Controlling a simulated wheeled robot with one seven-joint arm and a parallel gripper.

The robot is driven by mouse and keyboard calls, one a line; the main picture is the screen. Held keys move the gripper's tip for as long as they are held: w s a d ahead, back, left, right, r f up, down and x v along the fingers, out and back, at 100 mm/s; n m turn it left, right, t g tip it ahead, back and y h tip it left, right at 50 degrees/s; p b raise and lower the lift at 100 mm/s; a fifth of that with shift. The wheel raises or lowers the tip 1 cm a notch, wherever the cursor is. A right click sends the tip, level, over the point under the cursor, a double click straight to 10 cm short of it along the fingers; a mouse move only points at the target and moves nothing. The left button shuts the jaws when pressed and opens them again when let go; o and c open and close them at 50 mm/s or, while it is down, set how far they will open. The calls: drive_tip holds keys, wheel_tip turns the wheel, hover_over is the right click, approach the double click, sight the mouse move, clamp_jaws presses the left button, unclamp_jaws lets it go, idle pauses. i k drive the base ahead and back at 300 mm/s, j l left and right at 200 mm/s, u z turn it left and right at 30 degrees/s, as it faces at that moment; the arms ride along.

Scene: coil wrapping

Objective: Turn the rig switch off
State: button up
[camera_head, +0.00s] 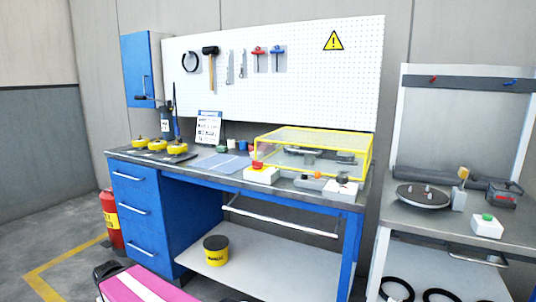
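A yellow-framed clear cover (313,150) stands on the right part of the blue workbench, with dark rig parts visible inside. In front of its right end is a small pale box with a black knob (342,184). In front of its left end is a white box with a red button on yellow (260,172). Between them lies a grey piece with an orange knob (316,180). No label shows which of these is the rig switch, and the knob's setting is too small to read. My gripper is not in view.
The blue workbench (272,187) has several yellow-topped items (158,145) at its left. A right-hand table (404,217) carries a round dark plate (422,196) and a green-button box (487,226). A pink block (138,286) is at the bottom edge. A red extinguisher (111,217) stands left.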

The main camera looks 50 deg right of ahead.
sight(257, 164)
drive_tip(key=z, duration=1.6)
